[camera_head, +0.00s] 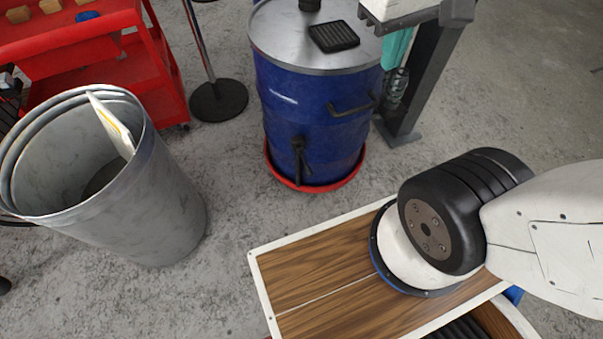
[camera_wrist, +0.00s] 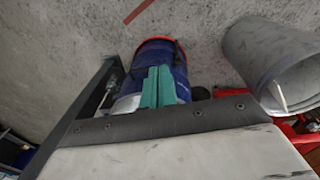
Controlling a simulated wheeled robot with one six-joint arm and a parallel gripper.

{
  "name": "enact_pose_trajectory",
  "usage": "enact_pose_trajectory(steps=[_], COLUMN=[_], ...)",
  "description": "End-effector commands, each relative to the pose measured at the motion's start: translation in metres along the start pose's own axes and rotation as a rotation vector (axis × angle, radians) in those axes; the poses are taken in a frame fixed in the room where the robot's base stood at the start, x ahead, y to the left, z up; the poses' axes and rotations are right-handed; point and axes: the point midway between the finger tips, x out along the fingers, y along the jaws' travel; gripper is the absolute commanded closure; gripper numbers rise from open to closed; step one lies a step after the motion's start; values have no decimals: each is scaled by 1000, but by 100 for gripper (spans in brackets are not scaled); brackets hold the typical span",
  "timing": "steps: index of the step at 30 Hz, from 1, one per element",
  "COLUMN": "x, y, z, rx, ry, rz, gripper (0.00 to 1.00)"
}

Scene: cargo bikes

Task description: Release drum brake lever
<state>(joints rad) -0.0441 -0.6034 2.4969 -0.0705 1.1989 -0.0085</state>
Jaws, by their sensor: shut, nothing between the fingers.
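A blue drum (camera_head: 315,115) with a grey metal lid stands upright on a red round base (camera_head: 318,186). A black lever-like part (camera_head: 298,158) hangs on its front side, and a black bar handle (camera_head: 351,106) sits to its right. The drum also shows in the wrist view (camera_wrist: 180,75), with its red base toward the top. My gripper (camera_wrist: 160,70) shows there as two teal fingers, closed together and empty, in front of the drum; contact cannot be told. A teal part also shows right of the drum (camera_head: 397,48) in the head view, mostly hidden.
A grey bin (camera_head: 165,215) stands left of the drum, with a red cart (camera_head: 110,75) behind it. A worn pale slab (camera_wrist: 170,158) with a dark bolted edge and a dark post (camera_head: 418,85) stands close at the drum's right.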

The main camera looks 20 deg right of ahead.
Motion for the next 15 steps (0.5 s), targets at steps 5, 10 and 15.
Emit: enact_pose_trajectory(steps=[5, 10, 15], x=[24, 60, 111], y=[-2, -13, -34], z=[-59, -114, -164], rx=[-138, -281, -438], ry=[-100, -180, -255], rz=[84, 163, 238], gripper=[100, 100, 100])
